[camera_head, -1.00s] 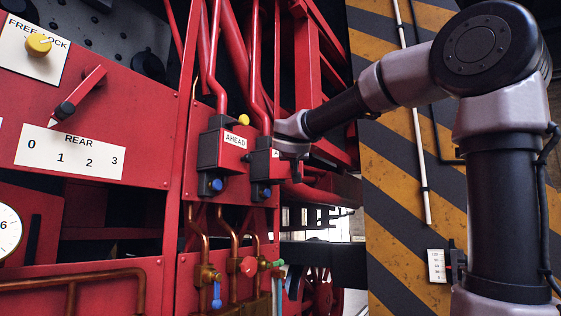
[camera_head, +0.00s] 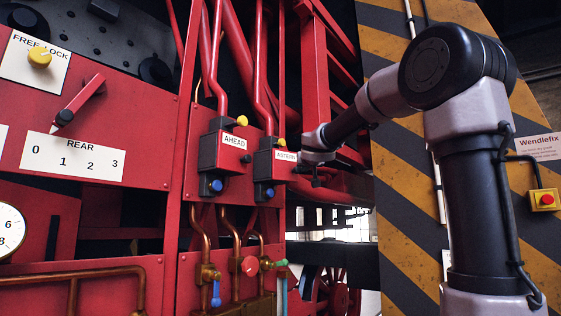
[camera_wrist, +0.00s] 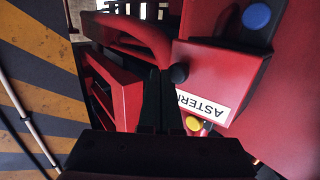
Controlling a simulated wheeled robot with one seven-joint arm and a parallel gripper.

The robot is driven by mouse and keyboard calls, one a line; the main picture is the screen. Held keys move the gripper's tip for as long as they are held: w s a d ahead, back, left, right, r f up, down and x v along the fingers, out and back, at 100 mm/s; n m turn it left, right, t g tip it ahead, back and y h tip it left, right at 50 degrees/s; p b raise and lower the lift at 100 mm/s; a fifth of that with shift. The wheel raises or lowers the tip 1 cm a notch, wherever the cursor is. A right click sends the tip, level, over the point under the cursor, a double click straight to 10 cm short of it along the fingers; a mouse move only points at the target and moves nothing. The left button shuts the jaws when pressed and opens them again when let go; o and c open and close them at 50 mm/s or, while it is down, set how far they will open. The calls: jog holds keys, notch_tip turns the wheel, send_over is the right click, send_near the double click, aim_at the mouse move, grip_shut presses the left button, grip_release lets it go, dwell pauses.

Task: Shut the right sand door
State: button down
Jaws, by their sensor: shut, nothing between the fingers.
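The right sand box, marked ASTERN (camera_head: 285,155), has a red front face, a dark side and a blue button below. In the wrist view, its red face (camera_wrist: 215,70) stands right of my fingers, with a black knob (camera_wrist: 178,73) at its near edge. The door looks close to the box; I cannot tell whether it is fully shut. My gripper (camera_wrist: 160,75) is shut and empty, its tips beside the knob; contact is unclear. In the head view, the gripper (camera_head: 303,168) is at the right side of the box.
The left box, marked AHEAD (camera_head: 234,141), stands next to it on the red panel. Copper pipes and valves (camera_head: 236,268) lie below. Red frame bars (camera_head: 330,60) rise behind my gripper. A striped wall (camera_head: 400,210) stands behind my arm on the right.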

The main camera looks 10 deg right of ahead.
jog(key=shift+w+d, duration=0.15)
jog(key=shift+w, duration=1.7)
